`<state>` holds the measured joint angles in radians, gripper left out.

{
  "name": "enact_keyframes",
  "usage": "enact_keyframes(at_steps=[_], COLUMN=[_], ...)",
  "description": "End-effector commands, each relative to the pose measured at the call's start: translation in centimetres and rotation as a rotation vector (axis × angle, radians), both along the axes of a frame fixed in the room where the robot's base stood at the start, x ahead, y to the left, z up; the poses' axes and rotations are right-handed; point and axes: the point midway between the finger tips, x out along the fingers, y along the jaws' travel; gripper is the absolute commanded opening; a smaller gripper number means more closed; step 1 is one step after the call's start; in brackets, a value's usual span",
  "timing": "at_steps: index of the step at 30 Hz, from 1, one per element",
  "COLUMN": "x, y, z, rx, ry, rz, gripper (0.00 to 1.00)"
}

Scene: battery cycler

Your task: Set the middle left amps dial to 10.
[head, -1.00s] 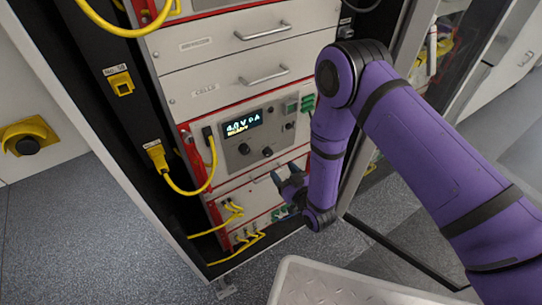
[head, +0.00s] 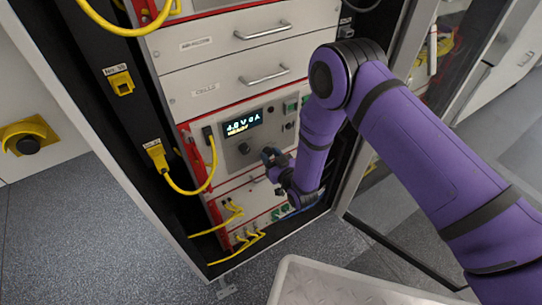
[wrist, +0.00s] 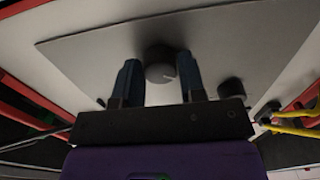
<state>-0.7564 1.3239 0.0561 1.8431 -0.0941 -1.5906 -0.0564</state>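The cycler panel (head: 232,150) is light grey with a lit display (head: 242,123) that seems to read about 4.0 V and 0 A. Below the display, one dark round dial (head: 244,148) shows at the left. A second dark dial (wrist: 160,66) with a light pointer mark shows in the wrist view; in the head view my gripper hides it. My gripper (head: 269,156) is open and empty at the panel. In the wrist view, its two fingers (wrist: 160,82) stand on either side of this second dial; contact cannot be told. The left dial (wrist: 231,88) appears beside the right-hand finger there. Dial labels are unreadable.
A yellow cable (head: 212,165) plugs into the panel's left side and loops down. Drawers with handles (head: 264,76) lie above, and more yellow cables (head: 236,206) below. A cabinet post stands left of the panel.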

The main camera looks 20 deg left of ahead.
Motion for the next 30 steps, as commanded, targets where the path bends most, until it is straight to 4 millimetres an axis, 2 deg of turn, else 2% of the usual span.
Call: enact_keyframes(at_steps=[1, 3, 14, 30], x=[0.00, 0.00, 0.06, 0.07], y=[-0.01, -0.01, -0.09, -0.13], z=[0.00, 0.00, 0.00, -0.05], rx=[0.000, 0.000, 0.034, 0.289], ry=[0.000, 0.000, 0.040, 0.338], rz=[0.000, 0.000, -0.002, -0.003], gripper=[0.26, 0.11, 0.11, 0.11])
